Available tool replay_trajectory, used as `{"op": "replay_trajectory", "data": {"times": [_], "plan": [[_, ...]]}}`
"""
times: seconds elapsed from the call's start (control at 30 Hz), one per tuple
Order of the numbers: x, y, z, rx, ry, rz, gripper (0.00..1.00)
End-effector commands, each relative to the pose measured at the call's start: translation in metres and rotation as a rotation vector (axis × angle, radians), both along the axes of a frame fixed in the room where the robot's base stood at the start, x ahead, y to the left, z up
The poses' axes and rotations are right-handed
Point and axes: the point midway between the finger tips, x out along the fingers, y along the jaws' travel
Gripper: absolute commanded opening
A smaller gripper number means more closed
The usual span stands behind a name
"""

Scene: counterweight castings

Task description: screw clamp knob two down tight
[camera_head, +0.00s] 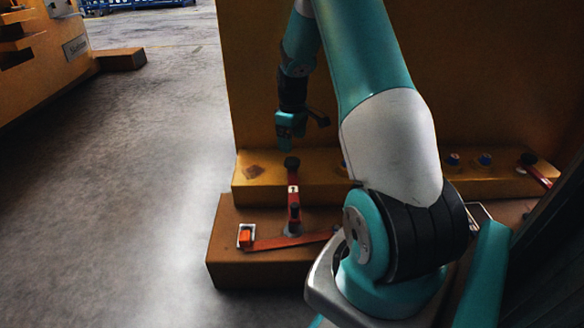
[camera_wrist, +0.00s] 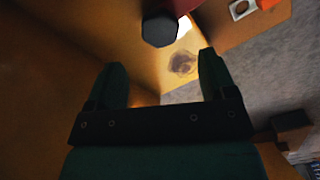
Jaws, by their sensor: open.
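A black clamp knob (camera_head: 291,162) stands at the far end of a red clamp bar (camera_head: 293,190) with a small white label too small to read. My gripper (camera_head: 290,141) is just above this knob, with a small gap. In the wrist view the dark faceted knob (camera_wrist: 160,30) lies beyond the fingertips of my open gripper (camera_wrist: 162,62), with nothing between the fingers. A second black knob (camera_head: 528,158) sits on another red bar (camera_head: 540,176) at the right. I cannot tell from the labels which is knob two.
A lower block (camera_head: 232,270) carries a red strap (camera_head: 290,241) and an orange-red switch (camera_head: 246,236). Blue-topped studs (camera_head: 485,160) stand along the ledge. Open floor (camera_head: 130,190) is at left.

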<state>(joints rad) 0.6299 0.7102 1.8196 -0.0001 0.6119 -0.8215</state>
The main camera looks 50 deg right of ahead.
Motion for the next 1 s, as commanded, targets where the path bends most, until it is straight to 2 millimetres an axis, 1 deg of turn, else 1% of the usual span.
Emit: {"op": "replay_trajectory", "data": {"times": [0.03, 0.1, 0.2, 0.3, 0.4, 0.5, 0.77, 0.87, 0.9, 1.0], "plan": [[0.000, 0.000, -0.020, 0.002, 0.002, 0.000, 0.77], [0.000, 0.000, -0.034, 0.001, 0.001, -0.001, 0.77], [0.000, 0.000, -0.051, 0.002, 0.001, -0.001, 0.77], [0.000, 0.000, -0.063, 0.000, 0.000, -0.001, 0.77], [0.000, 0.000, -0.070, 0.000, 0.000, -0.001, 0.77], [0.000, 0.000, -0.072, 0.000, 0.000, -0.001, 0.77], [0.000, 0.000, -0.072, 0.000, 0.000, -0.001, 0.77], [0.000, 0.000, -0.072, 0.000, 0.000, -0.001, 0.57], [0.000, 0.000, -0.072, 0.000, 0.000, -0.001, 0.47], [0.000, 0.000, -0.072, 0.000, 0.000, -0.001, 0.28]]}}
